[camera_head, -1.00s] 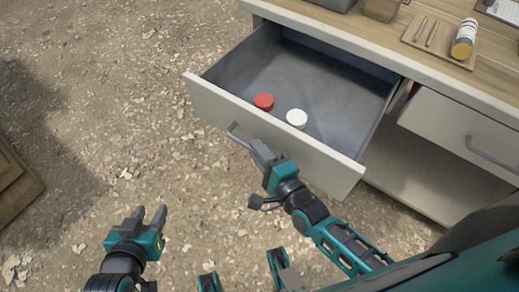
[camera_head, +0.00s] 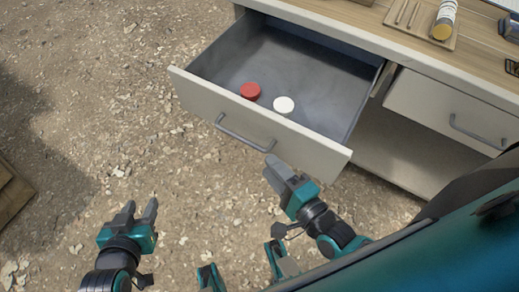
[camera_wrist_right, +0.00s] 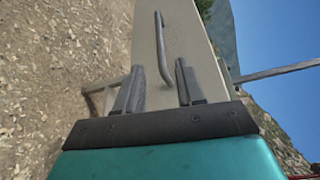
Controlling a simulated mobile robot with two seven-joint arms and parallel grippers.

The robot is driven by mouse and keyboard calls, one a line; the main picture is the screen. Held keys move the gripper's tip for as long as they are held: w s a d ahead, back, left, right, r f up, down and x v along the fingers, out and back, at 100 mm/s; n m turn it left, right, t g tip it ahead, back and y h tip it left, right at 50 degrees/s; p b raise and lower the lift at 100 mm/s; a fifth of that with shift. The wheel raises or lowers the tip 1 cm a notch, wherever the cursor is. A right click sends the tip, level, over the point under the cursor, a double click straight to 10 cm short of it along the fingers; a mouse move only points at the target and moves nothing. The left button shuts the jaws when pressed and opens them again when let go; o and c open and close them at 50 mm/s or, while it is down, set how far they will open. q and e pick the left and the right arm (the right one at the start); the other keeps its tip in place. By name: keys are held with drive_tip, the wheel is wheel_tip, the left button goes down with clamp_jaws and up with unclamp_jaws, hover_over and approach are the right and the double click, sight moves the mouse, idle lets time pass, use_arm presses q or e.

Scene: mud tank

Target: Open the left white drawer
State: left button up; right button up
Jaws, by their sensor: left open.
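The left white drawer (camera_head: 262,130) is pulled well out of the cabinet in the head view. A red round lid (camera_head: 250,91) and a white round lid (camera_head: 284,105) lie on its grey floor. Its grey bar handle (camera_head: 243,137) is on the front face; the handle also shows in the right wrist view (camera_wrist_right: 162,50). My right gripper (camera_head: 276,169) is just below the drawer front, apart from the handle. In the right wrist view its two fingers (camera_wrist_right: 158,88) stand apart with nothing between them. My left gripper (camera_head: 138,210) is open and empty over the ground at lower left.
The wooden worktop (camera_head: 385,40) holds a wooden tray (camera_head: 404,25) and a bottle (camera_head: 444,20). A wooden object (camera_head: 12,190) is at the left edge. Gravel ground left of the drawer is clear.

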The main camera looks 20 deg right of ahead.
use_arm(q)
drive_tip(key=shift+s, duration=0.1)
use_arm(e)
drive_tip(key=shift+v, duration=1.5)
